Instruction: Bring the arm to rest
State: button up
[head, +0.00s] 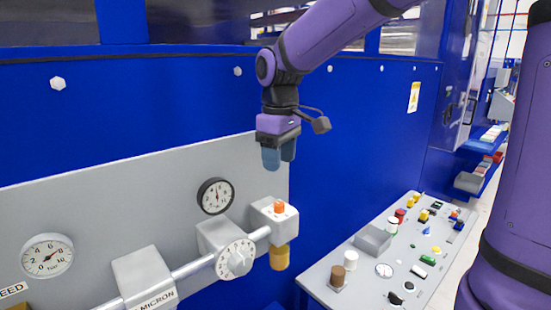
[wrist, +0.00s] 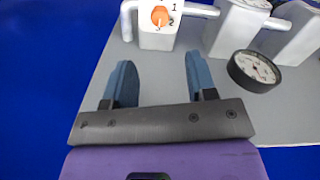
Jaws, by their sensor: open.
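My purple arm hangs down from the top of the head view and ends in my gripper (head: 278,158), with blue fingers pointing down. The gripper is open and empty. It is in the air above the grey box with the orange knob (head: 279,208) and does not touch it. In the wrist view the two blue fingers (wrist: 160,85) stand apart with grey panel between them. The orange knob (wrist: 160,16) shows beyond the fingertips at the top.
A grey panel (head: 120,205) on the blue wall carries a pipe, a black-rimmed gauge (head: 215,196), a white gauge (head: 47,256) and a white dial (head: 235,259). A sloped grey console (head: 330,271) with several buttons and knobs stands at the right.

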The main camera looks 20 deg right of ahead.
jog(key=s+d+m+t, duration=0.2)
jog(key=s+d+m, duration=0.1)
jog(key=s, duration=0.7)
jog(key=s+d+r+m+t, duration=0.1)
jog(key=s+d+m+t, duration=0.2)
jog(key=s, duration=0.8)
jog(key=shift+d+r+m, duration=0.25)
jog(key=shift+d+m, duration=0.25)
